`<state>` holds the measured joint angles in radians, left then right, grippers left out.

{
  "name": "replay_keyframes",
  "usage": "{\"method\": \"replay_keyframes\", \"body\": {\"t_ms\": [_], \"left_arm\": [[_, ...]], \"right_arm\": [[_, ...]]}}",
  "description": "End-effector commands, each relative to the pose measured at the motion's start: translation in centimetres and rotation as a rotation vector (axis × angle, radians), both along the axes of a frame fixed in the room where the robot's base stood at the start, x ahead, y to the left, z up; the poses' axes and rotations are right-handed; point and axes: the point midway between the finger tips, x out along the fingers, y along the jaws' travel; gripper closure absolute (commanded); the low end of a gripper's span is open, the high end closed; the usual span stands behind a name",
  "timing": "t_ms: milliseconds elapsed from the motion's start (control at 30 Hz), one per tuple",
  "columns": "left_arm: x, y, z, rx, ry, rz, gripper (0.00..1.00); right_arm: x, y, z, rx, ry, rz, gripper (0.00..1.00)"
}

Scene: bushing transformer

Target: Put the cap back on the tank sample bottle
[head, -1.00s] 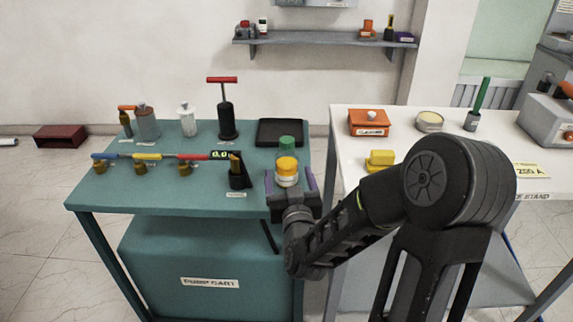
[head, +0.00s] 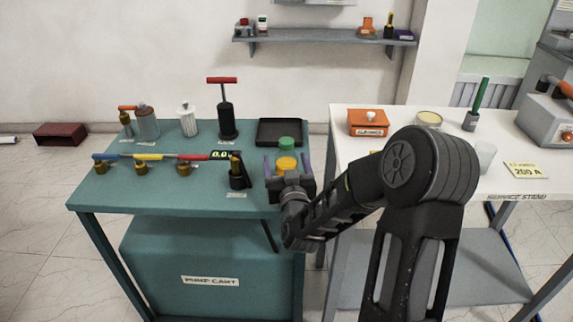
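An orange-yellow round piece (head: 286,163), which looks like a cap or lid, is at the right front of the teal pump cart (head: 120,186). A green round-topped piece (head: 286,143) is just behind it. I cannot tell which of them belongs to the tank sample bottle, and what is under the orange piece is hidden by my gripper. My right gripper (head: 286,166) has its two purple fingers apart, one on each side of the orange piece. A narrow gap seems to show on both sides. My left gripper is not in view.
A black tray (head: 280,133) lies behind the green piece. A dark pump with a red handle (head: 227,118) and a gauge (head: 238,172) stand to the left. The white service stand (head: 500,185) is at the right, with an orange box (head: 368,122) and a white cup (head: 485,155).

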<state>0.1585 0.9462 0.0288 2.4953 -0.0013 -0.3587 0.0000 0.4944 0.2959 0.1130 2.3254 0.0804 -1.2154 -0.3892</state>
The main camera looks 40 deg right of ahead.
Motion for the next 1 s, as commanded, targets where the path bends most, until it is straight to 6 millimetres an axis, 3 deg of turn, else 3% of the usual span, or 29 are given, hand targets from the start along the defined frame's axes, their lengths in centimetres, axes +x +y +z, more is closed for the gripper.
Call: {"method": "replay_keyframes", "body": {"t_ms": [167, 733, 1000], "left_arm": [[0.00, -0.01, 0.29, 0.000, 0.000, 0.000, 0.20], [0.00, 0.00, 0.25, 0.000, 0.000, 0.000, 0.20], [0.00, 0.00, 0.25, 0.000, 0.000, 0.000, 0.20]], "right_arm": [[1.18, -0.65, 0.03, 0.000, -0.001, 0.000, 0.21], [1.18, -0.63, 0.01, 0.000, -0.001, 0.000, 0.21], [1.18, -0.63, 0.01, 0.000, -0.001, 0.000, 0.43]]}}
